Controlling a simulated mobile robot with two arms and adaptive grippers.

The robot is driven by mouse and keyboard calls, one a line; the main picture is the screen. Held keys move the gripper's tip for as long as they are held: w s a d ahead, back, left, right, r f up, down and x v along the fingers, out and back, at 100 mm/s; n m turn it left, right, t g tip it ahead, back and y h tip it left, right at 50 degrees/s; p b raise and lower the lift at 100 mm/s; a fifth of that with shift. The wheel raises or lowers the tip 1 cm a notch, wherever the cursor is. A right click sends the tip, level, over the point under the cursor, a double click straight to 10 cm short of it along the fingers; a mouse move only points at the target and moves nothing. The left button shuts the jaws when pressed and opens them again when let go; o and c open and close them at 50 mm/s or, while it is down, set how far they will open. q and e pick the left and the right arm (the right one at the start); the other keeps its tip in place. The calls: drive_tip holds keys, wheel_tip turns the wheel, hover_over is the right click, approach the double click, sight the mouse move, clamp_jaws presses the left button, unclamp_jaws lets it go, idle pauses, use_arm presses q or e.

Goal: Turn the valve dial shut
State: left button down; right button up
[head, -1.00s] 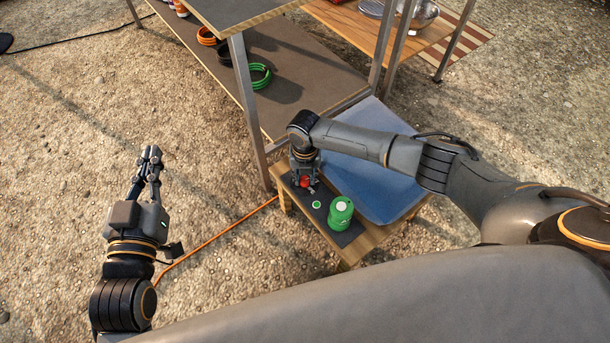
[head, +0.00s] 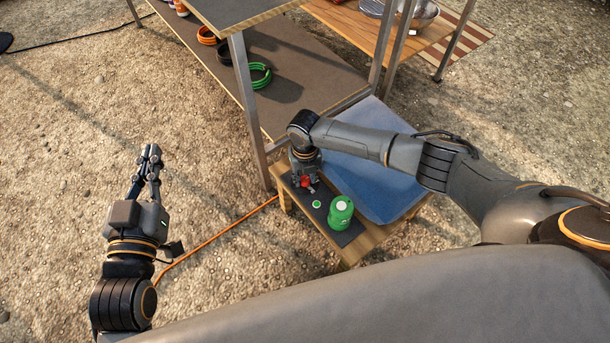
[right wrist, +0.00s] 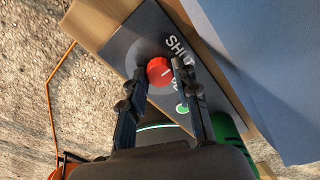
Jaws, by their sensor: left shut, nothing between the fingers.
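The red valve dial (right wrist: 160,71) has a short white line on its face and sits on a dark panel (right wrist: 142,45) lettered "SHUT"; another word is partly hidden. In the right wrist view my right gripper (right wrist: 162,66) has one finger on each side of the dial and appears closed on it. In the head view the dial (head: 307,182) shows under the right gripper (head: 305,180), which points down and partly covers it. My left gripper (head: 150,150) is shut and empty, over the gravel at the left.
A green canister (head: 341,213) and a small green button (head: 316,204) are close to the dial on the same low wooden stand (head: 370,242). A blue panel (head: 368,180) lies beside them. A metal-legged shelf (head: 285,85) stands behind. An orange cable (head: 213,240) crosses the gravel.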

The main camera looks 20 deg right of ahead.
sight(305, 180)
drive_tip(key=o, duration=0.3)
drive_tip(key=shift+r, duration=0.1)
wheel_tip(305, 180, up, 12)
drive_tip(key=shift+f, duration=0.1)
idle(0.3)
idle(0.4)
